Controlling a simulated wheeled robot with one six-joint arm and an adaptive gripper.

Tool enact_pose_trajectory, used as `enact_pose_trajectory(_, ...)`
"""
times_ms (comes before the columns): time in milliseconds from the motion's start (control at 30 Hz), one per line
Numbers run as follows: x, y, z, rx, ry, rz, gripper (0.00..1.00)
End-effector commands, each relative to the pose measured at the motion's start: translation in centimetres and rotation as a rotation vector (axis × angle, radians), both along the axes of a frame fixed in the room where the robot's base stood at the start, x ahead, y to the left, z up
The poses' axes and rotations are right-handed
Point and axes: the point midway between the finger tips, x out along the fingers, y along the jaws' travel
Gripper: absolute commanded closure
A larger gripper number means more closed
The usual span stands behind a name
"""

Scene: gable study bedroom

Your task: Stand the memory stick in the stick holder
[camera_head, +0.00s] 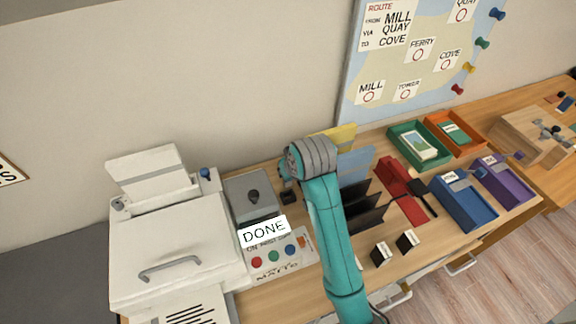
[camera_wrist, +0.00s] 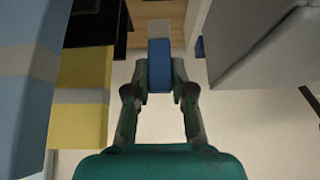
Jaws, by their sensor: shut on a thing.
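My gripper (camera_wrist: 160,78) is shut on the memory stick (camera_wrist: 160,62), a blue body with a pale metal end pointing away from the palm. The stick is between the two fingertips, with a wooden surface beyond it. In the head view my arm's wrist hides most of the gripper, and the stick cannot be made out there.
The grey box (camera_head: 253,192) with a dark knob is close on the right in the wrist view (camera_wrist: 265,45). Yellow (camera_wrist: 80,100) and blue (camera_wrist: 25,80) folders stand close on the left. A white printer (camera_head: 175,245) and a DONE sign (camera_head: 264,232) are nearby.

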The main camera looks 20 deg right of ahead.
Motion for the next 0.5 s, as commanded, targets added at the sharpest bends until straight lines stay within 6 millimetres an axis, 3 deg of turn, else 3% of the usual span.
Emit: enact_pose_trajectory(500, 0.0, 0.0, -3.6, 0.0, 0.0, 0.0, 1.0)
